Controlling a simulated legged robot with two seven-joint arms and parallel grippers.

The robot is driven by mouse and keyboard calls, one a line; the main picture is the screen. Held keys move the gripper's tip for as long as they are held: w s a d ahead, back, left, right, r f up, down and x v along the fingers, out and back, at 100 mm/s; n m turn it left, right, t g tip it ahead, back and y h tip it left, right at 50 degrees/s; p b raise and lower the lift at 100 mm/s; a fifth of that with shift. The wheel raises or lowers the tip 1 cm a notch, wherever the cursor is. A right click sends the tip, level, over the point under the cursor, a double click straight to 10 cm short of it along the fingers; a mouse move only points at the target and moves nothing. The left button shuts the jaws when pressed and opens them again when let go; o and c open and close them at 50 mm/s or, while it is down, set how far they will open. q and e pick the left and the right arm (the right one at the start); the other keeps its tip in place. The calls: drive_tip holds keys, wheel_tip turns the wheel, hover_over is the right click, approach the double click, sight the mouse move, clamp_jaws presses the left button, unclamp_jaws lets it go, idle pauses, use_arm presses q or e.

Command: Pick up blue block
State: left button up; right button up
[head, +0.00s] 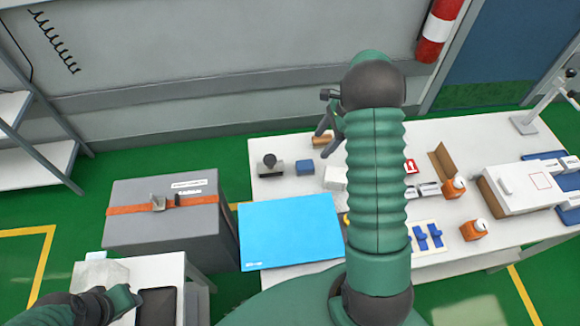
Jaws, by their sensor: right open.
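The blue block (305,167) is small and sits on the white table (275,191), near its back left part. It is beside a dark stamp-like object on its left. My right arm rises through the middle of the head view and bends at the top. My right gripper (323,126) is dark, open and empty. In the picture it shows just above and to the right of the blue block, apart from it. Part of my left arm shows at the bottom left, but its jaws cannot be seen.
A blue sheet (290,230) lies over the table's front left. A small brown block (321,142) is close to the right gripper. A white box (335,178) is right of the blue block. A grey case (165,225) stands left.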

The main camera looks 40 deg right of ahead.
approach(305, 164)
drive_tip(key=x, duration=0.4)
drive_tip(key=shift+s+d+f, duration=0.2)
drive_tip(key=shift+s+f, duration=0.15)
drive_tip(key=x, duration=0.2)
drive_tip(key=p+x, duration=0.1)
drive_tip(key=x, duration=0.2)
drive_tip(key=shift+w+a, duration=0.3)
drive_tip(key=shift+a, duration=0.15)
drive_tip(key=shift+w+d+f, duration=0.1)
drive_tip(key=shift+f, duration=0.2)
drive_tip(key=shift+d, duration=0.1)
drive_tip(key=c, duration=0.6)
clamp_jaws()
use_arm(q)
drive_tip(key=shift+s+d+r, duration=0.1)
drive_tip(key=shift+d+r, duration=0.2)
drive_tip(key=shift+r, duration=0.15)
use_arm(e)
wheel_tip(305, 164, up, 10)
drive_tip(key=shift+r, duration=0.1)
